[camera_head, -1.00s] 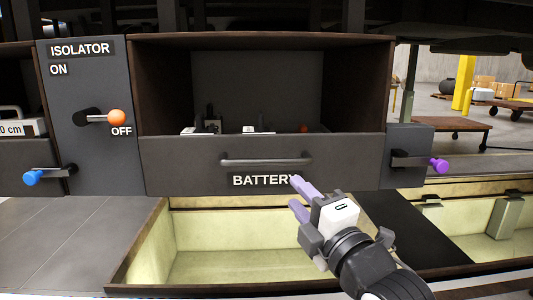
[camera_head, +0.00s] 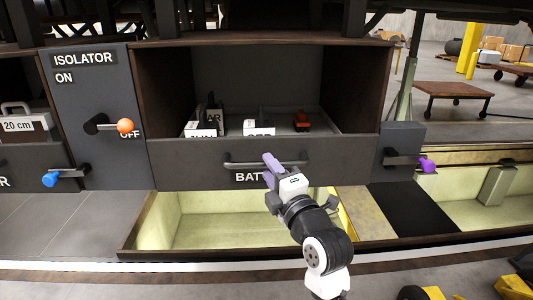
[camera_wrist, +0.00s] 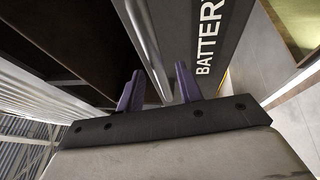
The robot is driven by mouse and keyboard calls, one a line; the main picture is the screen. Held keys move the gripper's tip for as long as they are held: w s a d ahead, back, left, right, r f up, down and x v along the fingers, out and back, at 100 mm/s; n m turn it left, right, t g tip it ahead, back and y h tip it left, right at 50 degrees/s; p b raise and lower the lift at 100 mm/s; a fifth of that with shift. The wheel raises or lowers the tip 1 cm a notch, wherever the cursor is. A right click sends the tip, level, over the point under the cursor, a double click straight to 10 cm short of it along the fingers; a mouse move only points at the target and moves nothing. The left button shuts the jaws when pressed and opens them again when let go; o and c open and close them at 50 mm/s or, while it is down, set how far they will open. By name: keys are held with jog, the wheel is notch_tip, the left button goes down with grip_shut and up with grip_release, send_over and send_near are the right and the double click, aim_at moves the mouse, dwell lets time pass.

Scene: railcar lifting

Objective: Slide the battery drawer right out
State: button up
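The battery drawer (camera_head: 190,165) has a dark grey front with a white BATTERY label and a bar handle (camera_head: 245,163). My gripper (camera_head: 271,168) is in front of the drawer at the right half of the handle and hides part of the label. In the wrist view its two purple fingers (camera_wrist: 158,92) are apart, and a grey bar or edge runs between them beside the label on the drawer front (camera_wrist: 200,50). I see no clear contact. The exact fit around the handle is hard to tell.
Labelled items and an orange-red piece (camera_head: 302,121) lie inside the drawer. An isolator lever with an orange knob (camera_head: 125,126) points to OFF at left. Blue (camera_head: 50,179) and purple (camera_head: 427,165) knobbed latches flank the drawer. An open pale yellow pit (camera_head: 230,220) lies below.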

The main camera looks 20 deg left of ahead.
jog(key=shift+p+x, duration=0.3)
jog(key=shift+x, duration=1)
grip_shut()
